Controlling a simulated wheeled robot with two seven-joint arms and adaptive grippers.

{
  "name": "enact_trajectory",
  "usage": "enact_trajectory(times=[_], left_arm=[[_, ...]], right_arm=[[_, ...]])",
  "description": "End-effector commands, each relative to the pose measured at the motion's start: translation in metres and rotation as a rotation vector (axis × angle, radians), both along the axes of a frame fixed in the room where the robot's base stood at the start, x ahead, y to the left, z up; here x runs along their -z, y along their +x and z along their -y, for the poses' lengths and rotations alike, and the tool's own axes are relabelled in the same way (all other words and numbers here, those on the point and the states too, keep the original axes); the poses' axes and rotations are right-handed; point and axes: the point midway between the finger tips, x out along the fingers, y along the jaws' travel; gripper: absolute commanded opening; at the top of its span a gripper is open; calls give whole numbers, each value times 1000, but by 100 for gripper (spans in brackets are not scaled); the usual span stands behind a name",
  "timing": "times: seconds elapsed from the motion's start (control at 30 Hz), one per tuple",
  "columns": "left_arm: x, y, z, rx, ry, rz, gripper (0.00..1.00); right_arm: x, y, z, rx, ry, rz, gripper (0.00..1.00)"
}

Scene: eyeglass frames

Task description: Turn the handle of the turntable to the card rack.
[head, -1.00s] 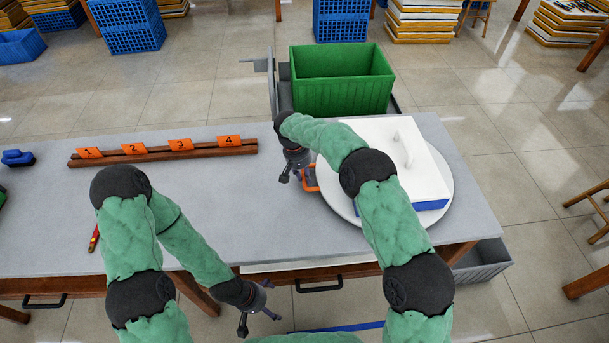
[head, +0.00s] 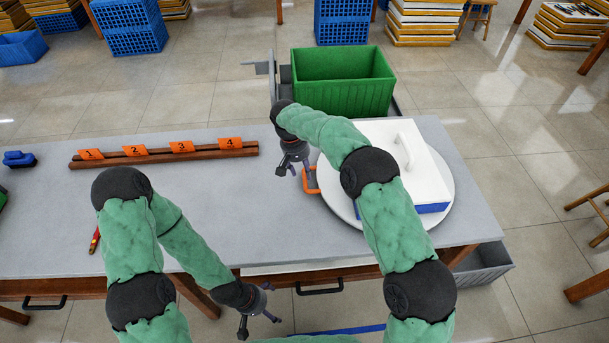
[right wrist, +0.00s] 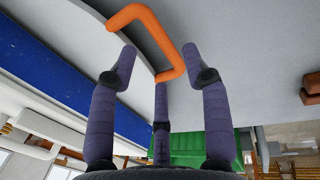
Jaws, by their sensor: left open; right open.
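The turntable (head: 441,205) is a round white disc on the right of the table. A white and blue block with a handle on top (head: 432,168) sits on it. The turntable's orange handle (head: 311,180) sticks out from its left edge. The card rack (head: 165,154) is a brown wooden bar with orange numbered cards at the back left. My right gripper (head: 294,170) is open just left of the orange handle. In the right wrist view the orange handle (right wrist: 158,40) is beyond and partly between the open fingers, apparently not gripped. My left gripper (head: 258,322) is open in front of the table edge.
A green crate (head: 343,85) stands behind the table. A blue object (head: 19,159) and a red and yellow tool (head: 95,240) lie at the left. The grey tabletop (head: 240,200) is clear between rack and turntable.

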Motion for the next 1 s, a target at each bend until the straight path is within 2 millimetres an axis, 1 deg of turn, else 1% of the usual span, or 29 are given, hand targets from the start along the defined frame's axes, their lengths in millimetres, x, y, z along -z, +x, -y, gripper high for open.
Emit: enact_trajectory(times=[0.03,0.2,0.3,0.4,0.6,1.0], left_arm=[[0,0,0,0,0,0,100],[0,0,0,0,0,0,100],[0,0,0,0,0,0,100],[0,0,0,0,0,0,100],[0,0,0,0,0,0,100],[0,0,0,0,0,0,100]], right_arm=[[-12,0,-3,-1,0,3,48],[-43,0,-9,0,0,2,48],[-56,0,-12,-1,0,1,48],[-66,-1,-14,-1,0,0,48],[-73,-1,-15,-1,0,-1,48],[-73,-1,-15,-1,0,-1,48]])
